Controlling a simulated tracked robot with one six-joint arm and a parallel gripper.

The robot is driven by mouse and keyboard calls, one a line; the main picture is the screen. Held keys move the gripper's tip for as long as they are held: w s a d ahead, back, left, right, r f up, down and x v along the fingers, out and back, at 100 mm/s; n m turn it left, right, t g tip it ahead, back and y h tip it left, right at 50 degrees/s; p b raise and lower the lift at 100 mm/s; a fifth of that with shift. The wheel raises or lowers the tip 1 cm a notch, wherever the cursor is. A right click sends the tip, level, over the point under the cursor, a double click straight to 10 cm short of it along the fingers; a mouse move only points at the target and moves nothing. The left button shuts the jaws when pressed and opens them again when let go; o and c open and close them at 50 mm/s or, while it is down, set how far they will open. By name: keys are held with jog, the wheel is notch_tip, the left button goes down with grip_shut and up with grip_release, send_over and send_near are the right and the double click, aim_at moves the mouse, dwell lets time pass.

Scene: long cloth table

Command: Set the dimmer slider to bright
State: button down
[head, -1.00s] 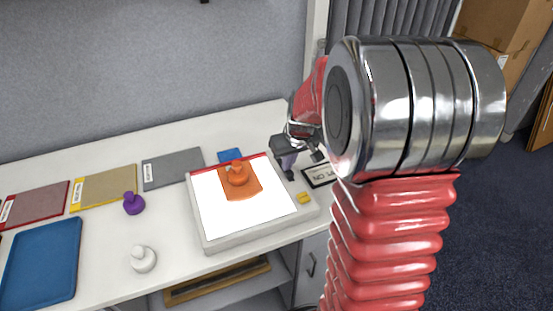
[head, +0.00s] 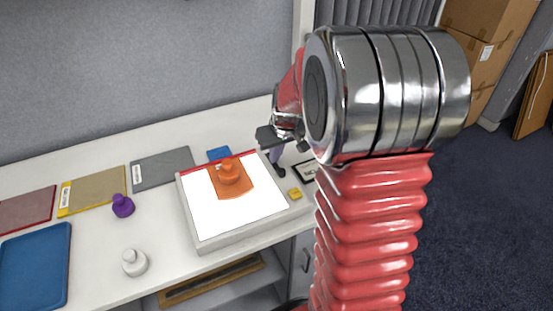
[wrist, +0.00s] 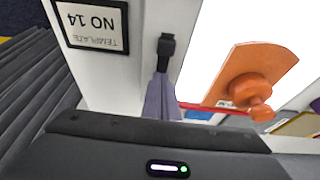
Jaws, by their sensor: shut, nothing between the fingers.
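The light box (head: 190,224) has a lit white top and stands on the table. A small yellow knob (head: 295,193), apparently the dimmer slider, sits on its right border near the front corner. My gripper (head: 280,172) is shut and empty, pointing down over the box's right border, behind the yellow knob and apart from it. In the wrist view its dark fingertips (wrist: 166,46) show together above the pale border; the yellow knob is not seen there. An orange template with a knob (head: 230,175) lies on the lit top, and also shows in the wrist view (wrist: 250,85).
A framed "NO 14" template card (wrist: 92,22) lies right of the box, close to my gripper. A purple knobbed piece (head: 123,205), a white one (head: 134,263) and a blue tray (head: 38,268) stand to the left. Coloured mats lie along the back.

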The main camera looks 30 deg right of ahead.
jog(key=shift+w+r, duration=0.15)
jog(key=shift+w, duration=0.25)
jog(key=v, duration=0.9)
jog(key=shift+s+r, duration=0.2)
jog(key=shift+r, duration=0.15)
jog(key=shift+s, duration=0.15)
